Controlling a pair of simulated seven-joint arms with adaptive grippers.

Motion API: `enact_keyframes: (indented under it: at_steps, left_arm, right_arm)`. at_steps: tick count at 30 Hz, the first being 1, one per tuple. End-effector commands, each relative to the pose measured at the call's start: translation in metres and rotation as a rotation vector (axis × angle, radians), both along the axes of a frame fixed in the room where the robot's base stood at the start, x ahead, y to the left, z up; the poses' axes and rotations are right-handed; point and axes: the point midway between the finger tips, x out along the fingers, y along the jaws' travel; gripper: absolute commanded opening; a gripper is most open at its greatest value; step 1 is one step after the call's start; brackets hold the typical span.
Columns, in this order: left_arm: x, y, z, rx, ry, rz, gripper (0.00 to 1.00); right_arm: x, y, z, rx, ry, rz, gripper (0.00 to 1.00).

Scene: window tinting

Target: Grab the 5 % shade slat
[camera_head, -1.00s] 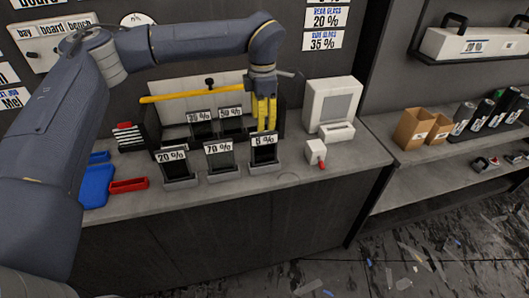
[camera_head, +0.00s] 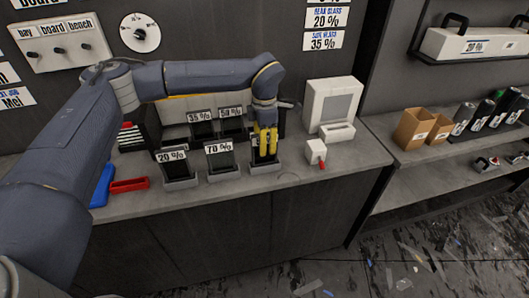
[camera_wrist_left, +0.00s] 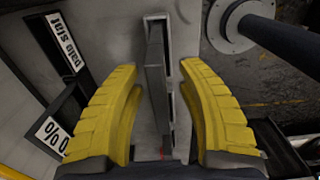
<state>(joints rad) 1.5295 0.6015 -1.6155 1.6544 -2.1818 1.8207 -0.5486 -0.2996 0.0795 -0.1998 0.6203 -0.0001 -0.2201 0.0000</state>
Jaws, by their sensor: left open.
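The 5 % slat stands in its holder (camera_head: 265,170) at the right end of the front row on the bench. My left gripper's yellow fingers (camera_head: 267,154) point down over it and hide most of its label. In the left wrist view the slat (camera_wrist_left: 155,80) shows edge-on as a thin dark plate between the fingers (camera_wrist_left: 158,66). The fingers are open, with a gap on each side. The 20 % slat (camera_head: 172,169) and 70 % slat (camera_head: 220,160) stand left of it. The 35 % slat (camera_head: 201,129) and 50 % slat (camera_head: 232,125) stand behind. My right gripper is not seen.
A white monitor-like box (camera_head: 332,103) and a small white block with a red tip (camera_head: 316,152) stand right of the slats. A red tray (camera_head: 129,185) lies at left. Brown boxes (camera_head: 413,128) sit on the right shelf. The bench front is clear.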

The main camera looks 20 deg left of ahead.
Motion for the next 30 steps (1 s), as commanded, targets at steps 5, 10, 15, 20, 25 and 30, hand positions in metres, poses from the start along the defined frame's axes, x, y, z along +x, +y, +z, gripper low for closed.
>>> enact_keyframes:
  at_steps: [5,10,15,20,25,30]
  left_arm:
    - [0.0003,-0.0002,-0.0024,0.000,-0.001,0.000,0.38]
    - [0.0003,-0.0002,-0.0022,0.001,-0.001,0.000,0.37]
    - [0.0002,-0.0001,-0.0021,0.001,-0.001,0.000,0.18]
    - [0.0002,-0.0001,-0.0021,0.001,-0.001,0.000,0.00]
    - [0.0002,-0.0001,-0.0021,0.001,-0.001,0.000,0.00]
    - [0.0002,-0.0002,-0.0021,0.001,-0.001,0.000,0.00]
  right_arm:
    - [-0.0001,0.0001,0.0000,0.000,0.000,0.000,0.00]
    - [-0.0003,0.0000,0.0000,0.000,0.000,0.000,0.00]
    - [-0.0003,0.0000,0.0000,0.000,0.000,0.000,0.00]
    - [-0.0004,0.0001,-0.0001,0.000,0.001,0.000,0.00]
    - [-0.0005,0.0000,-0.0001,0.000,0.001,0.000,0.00]
    - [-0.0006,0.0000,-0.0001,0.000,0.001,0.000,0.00]
